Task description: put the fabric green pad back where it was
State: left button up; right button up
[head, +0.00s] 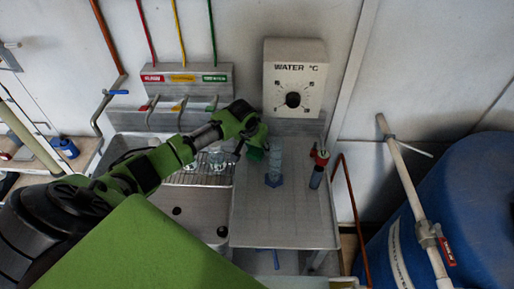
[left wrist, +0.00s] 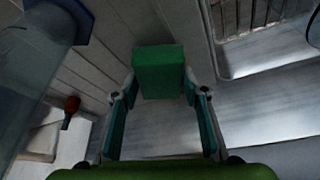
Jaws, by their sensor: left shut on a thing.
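The green pad (head: 256,154) is a small block at the tip of my left gripper (head: 250,147) in the head view. In the left wrist view, the pad (left wrist: 158,70) sits between the two fingertips of the left gripper (left wrist: 160,88), which is shut on it. The pad is held above the metal surface, just left of a clear cylinder in the head view. My right gripper is in neither view.
The clear cylinder (head: 274,160) with a blue base stands on the grey worktop (head: 280,222), close to the gripper. A red-topped blue tool (head: 318,165) stands to its right. Glassware (head: 215,158) is on the wire rack left. The worktop's front is clear. A WATER dial box (head: 294,80) hangs behind.

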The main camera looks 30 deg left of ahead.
pick_arm(q)
jog(key=shift+f, duration=0.3)
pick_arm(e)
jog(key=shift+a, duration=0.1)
pick_arm(q)
jog(key=shift+f, duration=0.15)
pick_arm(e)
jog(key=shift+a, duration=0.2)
pick_arm(q)
jog(key=o, duration=1)
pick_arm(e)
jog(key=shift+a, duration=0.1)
pick_arm(q)
jog(key=shift+o, duration=0.2)
jog(key=shift+r, duration=0.2)
jog(key=b+v, duration=0.1)
jog(key=v, duration=1.1)
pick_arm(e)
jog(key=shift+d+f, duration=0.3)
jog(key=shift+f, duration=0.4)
